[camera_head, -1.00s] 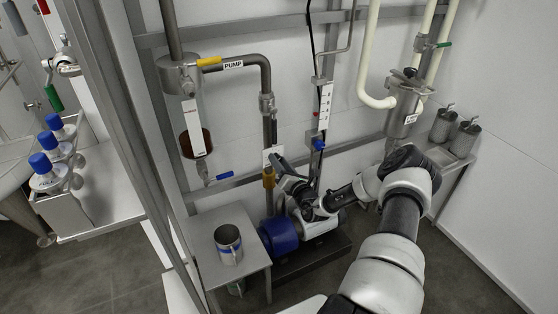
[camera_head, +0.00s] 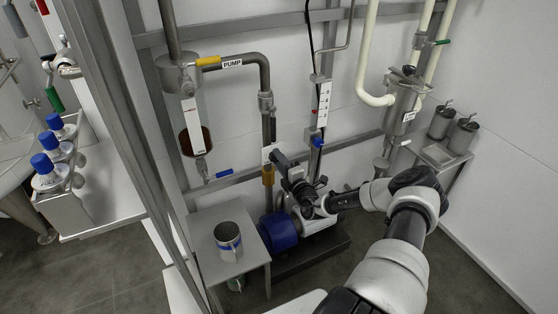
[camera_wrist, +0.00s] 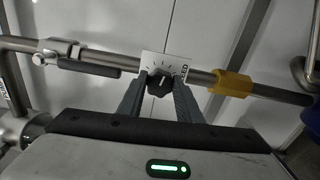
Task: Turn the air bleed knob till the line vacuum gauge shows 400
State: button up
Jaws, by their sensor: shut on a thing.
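The air bleed knob (camera_wrist: 160,84) is a small black knob in front of a white plate with dark tick marks (camera_wrist: 160,63) in the wrist view. My gripper (camera_wrist: 160,88) has one finger on each side of the knob and is shut on it. In the head view my gripper (camera_head: 279,160) is at the pipe below the PUMP line and hides the knob. A white scale strip with a small red mark (camera_head: 323,100) is on the wall to the right; it may be the line vacuum gauge, but its reading is too small to tell.
A yellow-handled valve (camera_head: 208,61) is on the PUMP pipe. A blue motor (camera_head: 277,232) stands below my gripper. A metal cup (camera_head: 228,240) is on a small table (camera_head: 205,222) at left. In the wrist view, a yellow fitting (camera_wrist: 231,84) is right of the knob.

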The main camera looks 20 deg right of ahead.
jog(key=shift+a+f+m, duration=0.1)
jog(key=shift+f+m, duration=0.1)
jog(key=shift+m, duration=0.8)
jog(key=o, duration=1)
jog(key=shift+r, duration=0.15)
jog(key=shift+o, duration=0.2)
jog(key=s+p, duration=0.3)
jog(key=s, duration=1.4)
jog(key=shift+s+d, duration=0.25)
jog(key=shift+d, duration=0.1)
